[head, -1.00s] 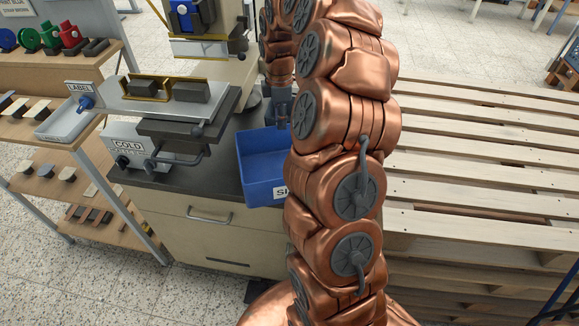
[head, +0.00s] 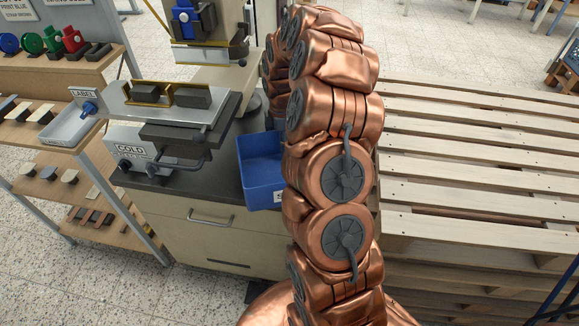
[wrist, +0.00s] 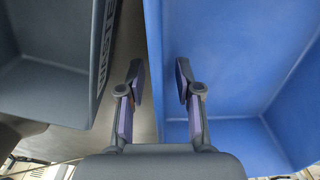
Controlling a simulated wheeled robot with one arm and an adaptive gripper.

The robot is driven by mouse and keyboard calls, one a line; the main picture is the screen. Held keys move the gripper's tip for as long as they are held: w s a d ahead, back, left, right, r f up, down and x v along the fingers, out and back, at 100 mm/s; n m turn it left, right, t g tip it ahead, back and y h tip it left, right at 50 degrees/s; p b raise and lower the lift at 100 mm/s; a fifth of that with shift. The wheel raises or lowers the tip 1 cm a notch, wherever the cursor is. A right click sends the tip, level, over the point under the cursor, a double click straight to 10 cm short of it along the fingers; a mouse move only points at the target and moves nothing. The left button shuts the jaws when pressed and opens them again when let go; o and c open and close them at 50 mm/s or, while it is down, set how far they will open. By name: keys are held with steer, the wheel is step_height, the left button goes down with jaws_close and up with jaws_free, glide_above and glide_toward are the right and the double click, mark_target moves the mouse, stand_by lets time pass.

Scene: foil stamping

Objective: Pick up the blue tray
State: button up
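The blue tray (head: 262,170) sits at the right end of the dark bench top in the head view, its right part hidden behind my arm. In the wrist view the blue tray (wrist: 235,60) fills the right side. My gripper (wrist: 160,70) is open, with a gap between its fingertips. The tray's near-vertical wall edge runs between the fingers: the right finger is over the tray's inside, the left finger over the gap outside it. I cannot tell whether either finger touches the wall. The gripper is hidden behind my arm in the head view.
A dark grey bin (wrist: 45,85) with a partly readable label stands left of the gripper in the wrist view. The press with a "COLD" label (head: 131,150) stands left of the tray. Wooden pallets (head: 480,160) are stacked at right. A shelf rack (head: 45,150) is at left.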

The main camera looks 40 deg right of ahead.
jaws_close()
stand_by(0.7)
